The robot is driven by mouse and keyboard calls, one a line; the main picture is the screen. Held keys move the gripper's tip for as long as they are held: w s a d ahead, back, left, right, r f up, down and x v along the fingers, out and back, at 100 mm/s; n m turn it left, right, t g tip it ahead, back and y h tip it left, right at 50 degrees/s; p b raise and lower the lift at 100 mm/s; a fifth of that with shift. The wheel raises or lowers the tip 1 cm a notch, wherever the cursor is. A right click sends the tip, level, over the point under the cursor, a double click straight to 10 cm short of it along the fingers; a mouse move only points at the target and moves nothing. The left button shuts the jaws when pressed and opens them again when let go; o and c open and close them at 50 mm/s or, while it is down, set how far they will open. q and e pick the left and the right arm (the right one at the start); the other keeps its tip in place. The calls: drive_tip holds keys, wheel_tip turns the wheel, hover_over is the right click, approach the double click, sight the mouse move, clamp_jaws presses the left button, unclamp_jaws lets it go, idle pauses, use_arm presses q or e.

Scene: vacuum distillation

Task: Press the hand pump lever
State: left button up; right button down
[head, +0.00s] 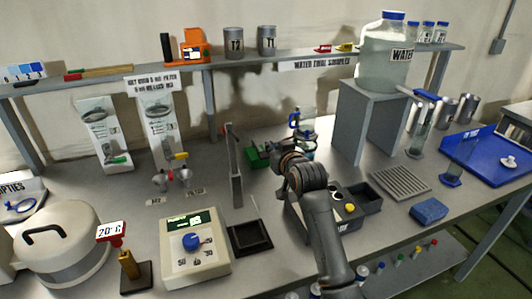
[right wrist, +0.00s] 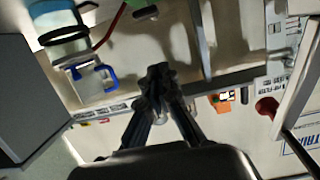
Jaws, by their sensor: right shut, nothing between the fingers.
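My right gripper (right wrist: 157,80) is shut and empty in the right wrist view, its fingertips together over the bench. In the head view its arm reaches up from the bottom, and the dark wrist hides the fingers. A grey upright post (head: 236,170) stands left of the wrist, with a thin red piece near its top. A red knob (right wrist: 267,106) on a dark rod shows at the right of the wrist view, apart from my fingers. I take it for the pump lever's end but cannot be sure. My left gripper is not in view.
A clear vessel with a blue clamp (right wrist: 95,78) and a green block (head: 258,155) are close to the wrist. A grey stand (head: 372,118) carries the water jug (head: 388,62). A dial box (head: 183,258) and black tray (head: 249,237) stand in front.

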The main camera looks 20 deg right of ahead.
sight(259, 149)
drive_tip(key=w+f, duration=0.5)
drive_tip(key=shift+f+p, duration=0.2)
drive_tip(key=shift+p, duration=0.15)
drive_tip(key=shift+a, duration=0.1)
drive_tip(key=shift+s+f, duration=0.2)
drive_tip(key=shift+f, duration=1.1)
